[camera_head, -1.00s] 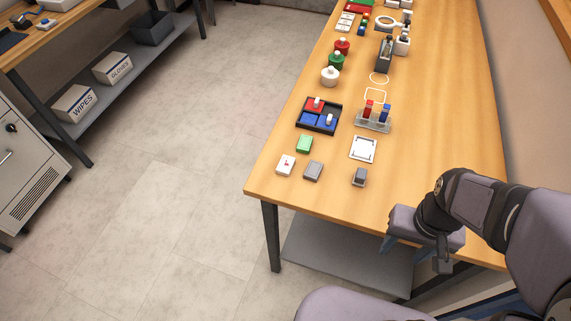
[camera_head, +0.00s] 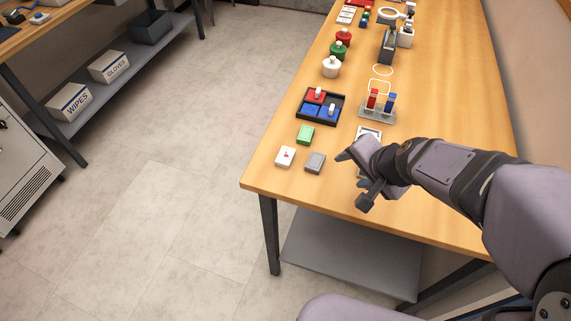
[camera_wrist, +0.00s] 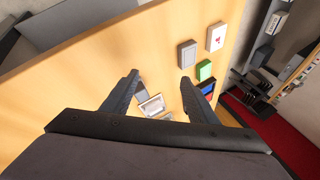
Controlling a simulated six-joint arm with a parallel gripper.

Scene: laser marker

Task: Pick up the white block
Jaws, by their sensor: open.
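The white block (camera_head: 285,157) has a small red mark on top and lies flat near the left edge of the table's near end. It also shows in the wrist view (camera_wrist: 216,37), at the upper right, beyond the right finger. My gripper (camera_head: 354,178) is open and empty above the table, to the right of the white block and apart from it. In the wrist view the two fingers of my gripper (camera_wrist: 160,78) are spread wide with nothing held between them.
A grey block (camera_head: 315,162) lies between the white block and my gripper. A green block (camera_head: 305,135) lies just behind. A dark tray (camera_head: 337,119) with red and blue pieces stands farther back. A white-framed plate (camera_head: 369,131) is partly hidden by my arm.

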